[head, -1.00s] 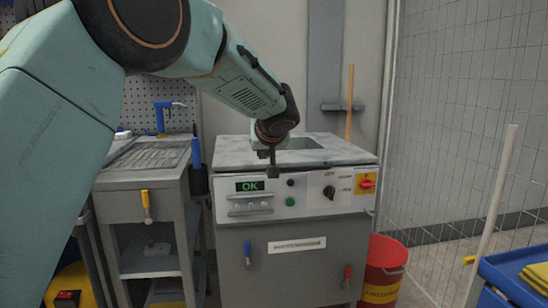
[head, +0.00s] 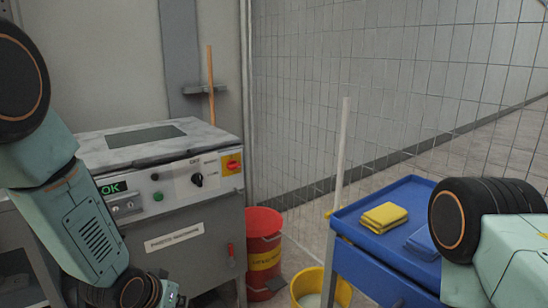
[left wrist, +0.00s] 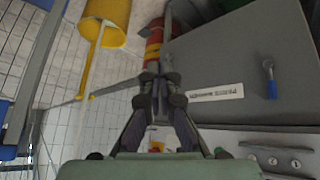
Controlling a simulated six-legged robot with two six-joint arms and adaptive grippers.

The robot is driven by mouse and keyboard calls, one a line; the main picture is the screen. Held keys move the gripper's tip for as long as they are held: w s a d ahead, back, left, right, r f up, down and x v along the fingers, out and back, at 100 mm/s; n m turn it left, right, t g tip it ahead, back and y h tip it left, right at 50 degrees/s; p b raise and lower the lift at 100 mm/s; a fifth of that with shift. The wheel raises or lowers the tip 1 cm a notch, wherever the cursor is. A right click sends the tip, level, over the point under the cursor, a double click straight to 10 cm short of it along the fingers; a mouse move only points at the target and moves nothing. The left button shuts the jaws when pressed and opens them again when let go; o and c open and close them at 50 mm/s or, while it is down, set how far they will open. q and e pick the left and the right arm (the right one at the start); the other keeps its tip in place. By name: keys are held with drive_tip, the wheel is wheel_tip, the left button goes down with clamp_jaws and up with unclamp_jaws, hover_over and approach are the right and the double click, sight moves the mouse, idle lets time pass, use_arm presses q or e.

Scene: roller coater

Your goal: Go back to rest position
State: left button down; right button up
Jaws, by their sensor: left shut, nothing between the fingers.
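My left arm comes in from the left in the head view and hangs down in front of the grey machine (head: 190,235). Its wrist end is at the bottom edge, so little of the left gripper (head: 174,296) shows there. In the left wrist view the left gripper (left wrist: 161,78) has its fingertips together, with nothing between them. It is in front of the machine and apart from it. My right arm shows only in part at the right edge of the head view; its gripper is out of sight.
A blue cart (head: 372,245) carries folded yellow cloths (head: 384,215).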

use_arm(q)
drive_tip(key=s+a+f+g+y+p, duration=0.1)
drive_tip(key=s+f, duration=0.4)
drive_tip(key=s, duration=1.2)
drive_tip(key=s+a+f+n+g+p, duration=0.1)
drive_tip(key=s+f+g+p, duration=0.3)
drive_tip(key=s, duration=1.3)
drive_tip(key=shift+s+f+g+y, duration=0.25)
drive_tip(key=shift+f+g+y, duration=0.15)
drive_tip(key=shift+f+g, duration=0.45)
drive_tip(key=shift+a+r, duration=0.1)
drive_tip(key=shift+r, duration=0.1)
